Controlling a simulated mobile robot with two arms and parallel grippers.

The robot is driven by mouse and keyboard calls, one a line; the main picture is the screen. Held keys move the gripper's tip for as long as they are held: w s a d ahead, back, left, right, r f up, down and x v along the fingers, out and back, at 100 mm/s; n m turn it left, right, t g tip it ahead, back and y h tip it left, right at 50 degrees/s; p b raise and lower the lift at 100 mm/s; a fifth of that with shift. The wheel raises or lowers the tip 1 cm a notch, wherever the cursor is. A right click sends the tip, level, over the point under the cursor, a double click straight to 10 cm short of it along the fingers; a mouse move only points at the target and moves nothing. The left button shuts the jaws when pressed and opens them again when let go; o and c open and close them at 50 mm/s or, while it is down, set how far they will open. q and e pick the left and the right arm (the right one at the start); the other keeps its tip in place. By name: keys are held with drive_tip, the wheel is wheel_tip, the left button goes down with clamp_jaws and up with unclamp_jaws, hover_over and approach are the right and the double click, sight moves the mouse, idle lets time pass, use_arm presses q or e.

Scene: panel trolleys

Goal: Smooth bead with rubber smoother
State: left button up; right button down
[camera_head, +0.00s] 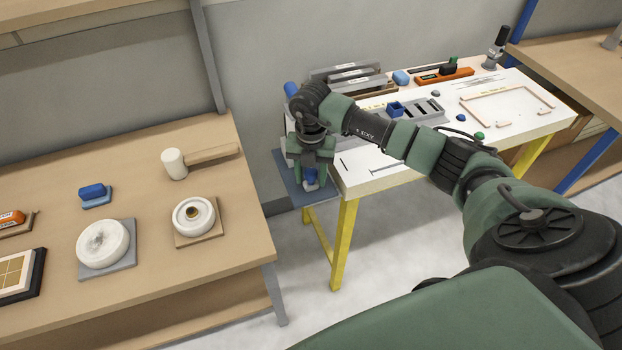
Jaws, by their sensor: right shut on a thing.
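My right gripper (311,182) points down at the left end of the white-topped table (360,180), over a grey-blue side shelf (290,175). It is shut on a small blue thing (311,174), mostly hidden between the fingers. I cannot tell for sure whether this is the rubber smoother, or whether it touches the shelf. A blue cylindrical end (291,89) shows behind my right wrist. No bead can be made out. My left gripper is not in view.
Open floor lies between benches.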

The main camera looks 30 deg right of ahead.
sight(311, 171)
drive_tip(key=shift+r+p, duration=1.45)
drive_tip(key=shift+r, duration=0.55)
